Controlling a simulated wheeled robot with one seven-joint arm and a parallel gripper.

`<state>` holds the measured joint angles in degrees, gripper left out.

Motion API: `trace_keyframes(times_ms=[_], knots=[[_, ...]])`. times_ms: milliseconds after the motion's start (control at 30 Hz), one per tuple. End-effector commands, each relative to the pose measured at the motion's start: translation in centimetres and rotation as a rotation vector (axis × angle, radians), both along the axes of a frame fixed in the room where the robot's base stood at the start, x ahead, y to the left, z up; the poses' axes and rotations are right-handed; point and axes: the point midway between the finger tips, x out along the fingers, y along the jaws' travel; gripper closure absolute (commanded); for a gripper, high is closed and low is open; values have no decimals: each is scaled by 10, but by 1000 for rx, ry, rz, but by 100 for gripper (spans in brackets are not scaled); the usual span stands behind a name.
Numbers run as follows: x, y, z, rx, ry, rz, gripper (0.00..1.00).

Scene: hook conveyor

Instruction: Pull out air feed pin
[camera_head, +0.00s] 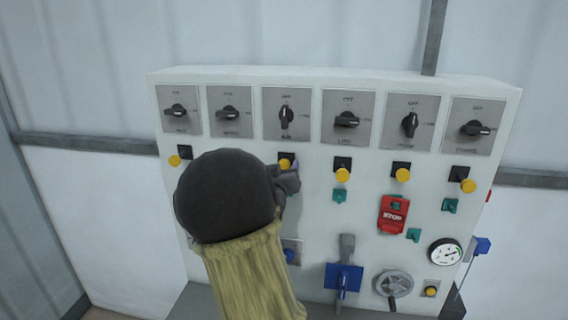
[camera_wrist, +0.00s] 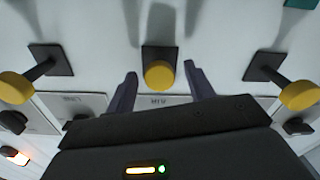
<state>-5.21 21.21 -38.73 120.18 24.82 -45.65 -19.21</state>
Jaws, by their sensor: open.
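The air feed pin (camera_wrist: 159,75) has a round yellow knob on a black square base. It sits beside a plate whose upside-down label seems to read AIR in the wrist view. In the head view the pin (camera_head: 285,162) is below the third rotary switch, partly behind my gripper. My gripper (camera_wrist: 160,70) is open, with one dark finger on each side of the knob. I cannot tell whether the fingers touch it. In the head view my gripper (camera_head: 290,177) is close to the panel, partly hidden by my dark round wrist.
The white panel (camera_head: 235,113) carries several rotary switches and yellow-knobbed pins. Neighbouring pins stand left (camera_wrist: 18,87) and right (camera_wrist: 298,95) in the wrist view. A red stop cover (camera_head: 392,214), a blue lever (camera_head: 343,278), a handwheel (camera_head: 393,284) and a gauge (camera_head: 445,252) are lower right.

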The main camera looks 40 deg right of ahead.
Motion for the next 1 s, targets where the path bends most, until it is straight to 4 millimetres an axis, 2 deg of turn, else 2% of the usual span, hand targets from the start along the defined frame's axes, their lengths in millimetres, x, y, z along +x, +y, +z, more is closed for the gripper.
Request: trace_keyframes(times_ms=[200, 467, 567, 700, 767, 1000], knots=[[11, -14, 0, 0, 1, 0, 47], [12, -14, 0, 1, 1, 1, 47], [12, -14, 0, 1, 1, 1, 62], [12, -14, 0, 1, 1, 0, 90], [12, -14, 0, 1, 1, 0, 100], [9, -14, -1, 0, 2, -3, 100]])
